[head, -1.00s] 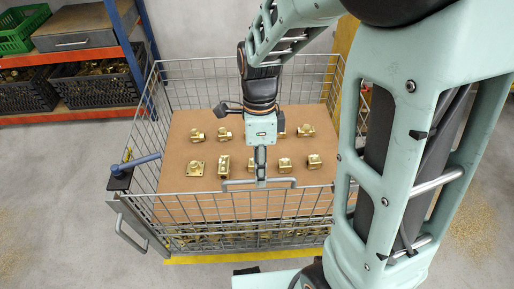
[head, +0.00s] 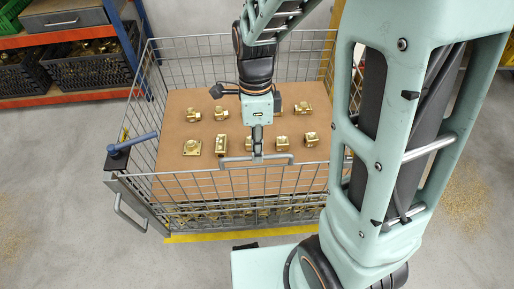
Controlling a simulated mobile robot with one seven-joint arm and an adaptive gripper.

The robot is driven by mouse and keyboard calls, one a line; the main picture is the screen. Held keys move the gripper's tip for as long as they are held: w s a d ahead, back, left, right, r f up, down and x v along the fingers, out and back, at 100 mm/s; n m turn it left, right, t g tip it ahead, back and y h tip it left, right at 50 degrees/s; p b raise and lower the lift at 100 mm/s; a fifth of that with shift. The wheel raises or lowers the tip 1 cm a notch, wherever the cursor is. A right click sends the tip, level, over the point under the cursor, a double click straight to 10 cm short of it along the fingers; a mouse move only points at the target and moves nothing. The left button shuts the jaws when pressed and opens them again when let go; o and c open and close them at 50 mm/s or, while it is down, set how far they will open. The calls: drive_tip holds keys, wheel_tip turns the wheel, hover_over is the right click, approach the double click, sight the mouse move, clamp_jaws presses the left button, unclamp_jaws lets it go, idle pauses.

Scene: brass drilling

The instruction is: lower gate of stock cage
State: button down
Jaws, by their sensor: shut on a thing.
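The stock cage (head: 160,92) is a grey wire-mesh cage on the floor, in the middle of the head view. Its front mesh gate (head: 200,186) stands up along the near side, with a grey bar handle (head: 229,165) at the middle of its top edge. My gripper (head: 257,153) points down at this handle and is shut on it; the fingertips are small in the picture. Behind the gate, a brown board (head: 170,150) carries several brass fittings (head: 192,147) in two rows. My gripper and wrist hide part of the board's middle.
A blue lever (head: 135,143) sticks out at the cage's front left corner, above a grey loop handle (head: 130,213). A yellow floor strip (head: 190,239) runs along the cage's front. An orange and blue rack (head: 75,93) with crates stands back left. Floor at left is clear.

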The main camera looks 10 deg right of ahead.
sight(257, 193)
wheel_tip(257, 193, down, 25)
drive_tip(key=b, duration=1.1)
drive_tip(key=shift+f+b, duration=0.1)
drive_tip(key=shift+b, duration=0.2)
drive_tip(key=c, duration=2)
unclamp_jaws()
drive_tip(key=r, duration=0.4)
drive_tip(key=w+r, duration=0.1)
drive_tip(key=r, duration=0.3)
drive_tip(key=w+r, duration=0.1)
drive_tip(key=r, duration=0.3)
drive_tip(key=shift+w, duration=0.15)
drive_tip(key=shift+d, duration=0.1)
